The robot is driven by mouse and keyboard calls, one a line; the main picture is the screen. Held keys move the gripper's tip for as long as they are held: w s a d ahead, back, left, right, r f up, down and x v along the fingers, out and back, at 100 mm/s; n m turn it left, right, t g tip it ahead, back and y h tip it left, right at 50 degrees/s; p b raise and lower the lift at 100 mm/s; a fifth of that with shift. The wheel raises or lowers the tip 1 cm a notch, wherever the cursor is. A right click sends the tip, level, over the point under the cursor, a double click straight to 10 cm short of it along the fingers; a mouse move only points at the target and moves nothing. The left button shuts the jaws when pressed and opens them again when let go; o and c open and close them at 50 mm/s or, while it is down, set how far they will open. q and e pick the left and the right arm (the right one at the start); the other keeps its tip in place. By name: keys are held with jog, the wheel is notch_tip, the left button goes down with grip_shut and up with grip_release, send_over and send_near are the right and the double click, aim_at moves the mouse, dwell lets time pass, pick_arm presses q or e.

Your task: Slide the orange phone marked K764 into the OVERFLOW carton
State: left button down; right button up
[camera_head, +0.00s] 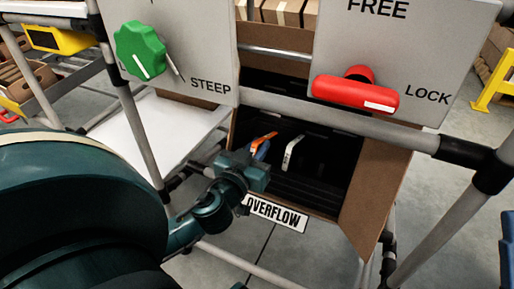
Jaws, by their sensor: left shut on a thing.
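The OVERFLOW carton (368,190) is a brown, tilted, open box with a dark, ribbed inside. Its white label (274,213) is on the front lower edge. My left gripper (257,154) reaches in from the left over the carton's front left part. It is shut on the orange phone (264,141), which shows as a thin, tilted orange piece at the fingertips. The marking K764 cannot be read. I cannot tell whether the phone's lower end is inside a slot. My right gripper is not in view.
A pale, thin item (292,153) stands tilted inside the carton, right of the phone. A grey rail crosses above the opening. Panels carry a green knob (140,49) marked STEEP and a red handle (355,90) near FREE and LOCK. A white shelf (150,130) is at left.

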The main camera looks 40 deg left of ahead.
pick_arm(q)
jog(key=shift+w+a+f, duration=0.15)
jog(key=shift+w+f, duration=0.05)
jog(key=shift+w, duration=0.3)
jog(key=shift+w+a+f, duration=0.1)
jog(key=shift+w+f, duration=0.1)
jog(key=shift+w, duration=0.25)
jog(key=shift+w, duration=0.1)
jog(key=shift+w+a+f, duration=0.2)
jog(key=shift+w+f, duration=0.3)
jog(key=shift+w, duration=0.15)
jog(key=shift+w+a+f, duration=0.15)
jog(key=shift+w+f, duration=0.3)
jog(key=shift+w, duration=0.2)
jog(key=shift+w+a+f, duration=0.15)
jog(key=shift+w+f, duration=0.25)
jog(key=shift+w, duration=0.3)
dwell(1.4)
dwell(0.4)
jog(key=c, duration=1.3)
grip_release()
jog(key=shift+c, duration=0.2)
